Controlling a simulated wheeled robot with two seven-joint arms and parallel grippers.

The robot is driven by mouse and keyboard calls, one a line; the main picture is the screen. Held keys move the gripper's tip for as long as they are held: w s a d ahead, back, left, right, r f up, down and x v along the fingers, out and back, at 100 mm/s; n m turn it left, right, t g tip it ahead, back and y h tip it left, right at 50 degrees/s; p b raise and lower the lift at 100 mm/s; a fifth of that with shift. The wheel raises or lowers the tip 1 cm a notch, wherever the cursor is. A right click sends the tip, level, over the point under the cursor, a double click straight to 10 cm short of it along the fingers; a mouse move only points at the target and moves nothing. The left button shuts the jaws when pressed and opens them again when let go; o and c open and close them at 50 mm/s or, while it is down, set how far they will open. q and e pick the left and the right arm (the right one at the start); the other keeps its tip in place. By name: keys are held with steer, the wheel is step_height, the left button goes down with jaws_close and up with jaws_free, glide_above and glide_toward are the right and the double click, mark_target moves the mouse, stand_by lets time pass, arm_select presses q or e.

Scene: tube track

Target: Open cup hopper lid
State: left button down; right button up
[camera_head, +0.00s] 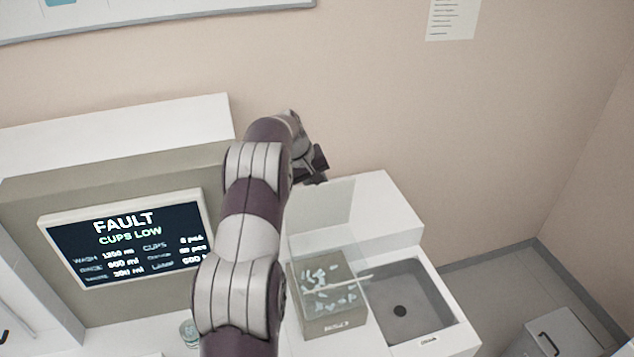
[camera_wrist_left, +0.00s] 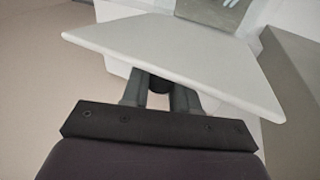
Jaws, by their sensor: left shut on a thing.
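A white flat lid (camera_wrist_left: 190,58) fills the middle of the left wrist view. It looks tilted, and a dark round knob (camera_wrist_left: 160,84) sits at its near side. My left gripper (camera_wrist_left: 159,95) has its two grey fingers on either side of this knob and is shut on it. In the head view my left gripper (camera_head: 317,168) is small and dark, high above the right part of the counter. My own arm hides much of the area behind it, and I cannot make out the lid there. My right gripper is not in view.
A screen (camera_head: 125,238) reads "FAULT, CUPS LOW" on the beige machine (camera_head: 210,165). A clear-topped box (camera_head: 335,325) with small pale pieces stands next to a grey sink (camera_head: 400,285). A glass (camera_head: 189,333) stands left of my arm. A bin (camera_head: 560,335) is at lower right.

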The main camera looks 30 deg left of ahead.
arm_select(q)
steer(key=c, duration=0.9)
jaws_free()
steer(key=shift+s+r, duration=0.15)
steer(key=shift+r, duration=0.25)
steer(key=s+a+r, duration=0.1)
steer(key=s, duration=0.1)
steer(key=s+r, duration=0.1)
steer(key=s, duration=0.1)
steer(key=s+a+r+b, duration=0.1)
steer(key=s, duration=0.1)
steer(key=shift+s+a+r, duration=0.15)
steer(key=shift+s+a, duration=0.05)
steer(key=shift+a, duration=0.15)
steer(key=s+a, duration=0.1)
steer(key=s, duration=0.3)
steer(key=s+a, duration=0.1)
steer(key=s, duration=0.1)
steer(key=shift+s+a+r, duration=0.15)
steer(key=shift+a, duration=0.15)
